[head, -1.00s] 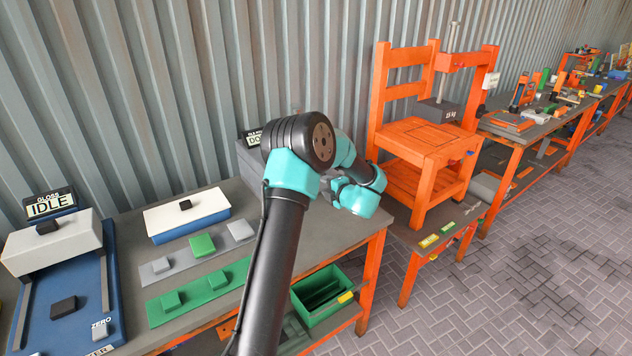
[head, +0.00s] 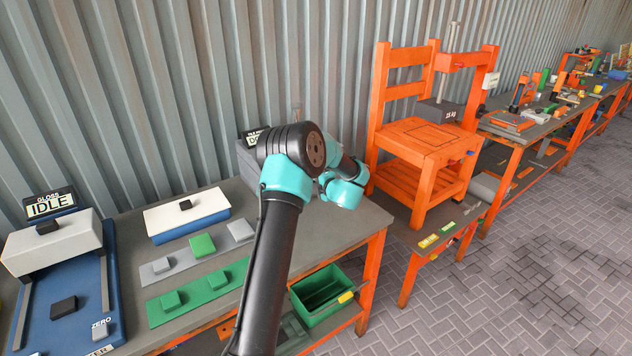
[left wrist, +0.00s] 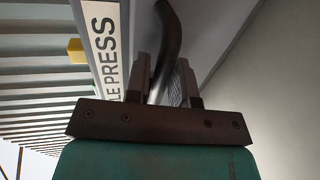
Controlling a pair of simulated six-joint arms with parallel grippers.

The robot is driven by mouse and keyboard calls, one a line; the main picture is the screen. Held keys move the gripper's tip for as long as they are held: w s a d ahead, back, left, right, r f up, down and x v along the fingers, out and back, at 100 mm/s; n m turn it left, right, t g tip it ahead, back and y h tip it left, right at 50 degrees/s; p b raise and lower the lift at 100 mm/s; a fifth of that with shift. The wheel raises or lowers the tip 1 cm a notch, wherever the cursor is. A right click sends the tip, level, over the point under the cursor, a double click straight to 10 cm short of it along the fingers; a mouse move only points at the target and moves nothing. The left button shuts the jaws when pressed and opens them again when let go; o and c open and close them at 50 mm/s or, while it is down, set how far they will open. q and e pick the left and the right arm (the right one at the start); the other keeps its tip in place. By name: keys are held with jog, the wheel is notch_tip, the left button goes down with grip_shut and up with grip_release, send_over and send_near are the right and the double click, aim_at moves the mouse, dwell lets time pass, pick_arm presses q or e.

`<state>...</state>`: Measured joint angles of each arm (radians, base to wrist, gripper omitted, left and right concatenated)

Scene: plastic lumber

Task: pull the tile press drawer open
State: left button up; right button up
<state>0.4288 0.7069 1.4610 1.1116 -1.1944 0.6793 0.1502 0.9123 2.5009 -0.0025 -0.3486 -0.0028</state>
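The tile press (head: 246,155) is a grey box with a small display on top, against the wall behind my left arm in the head view; the arm covers most of it. In the left wrist view its white label (left wrist: 104,45) reads "LE PRESS", beside a dark curved bar handle (left wrist: 168,35) on a grey face. My left gripper (left wrist: 163,75) has one finger on each side of the handle; whether both touch it is unclear. In the head view the fingers are hidden behind my arm. My right gripper is out of view.
A gloss unit (head: 55,245) with an "IDLE" display, a white-topped blue box (head: 187,212) and tile strips (head: 198,287) lie left on the bench. The bench top (head: 340,225) right of my arm is clear. An orange press frame (head: 425,150) stands further right.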

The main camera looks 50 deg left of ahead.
pick_arm(q)
grip_shut()
jog(key=f+v, duration=0.2)
jog(key=v, duration=0.9)
jog(key=d+f+v, duration=0.1)
jog(key=f+v, duration=0.1)
jog(key=v, duration=0.8)
jog(key=shift+s+d+f, duration=0.2)
jog(key=shift+d, duration=0.2)
jog(key=shift+o, duration=1.8)
grip_release()
jog(key=v, duration=1.7)
jog(key=shift+d, duration=0.15)
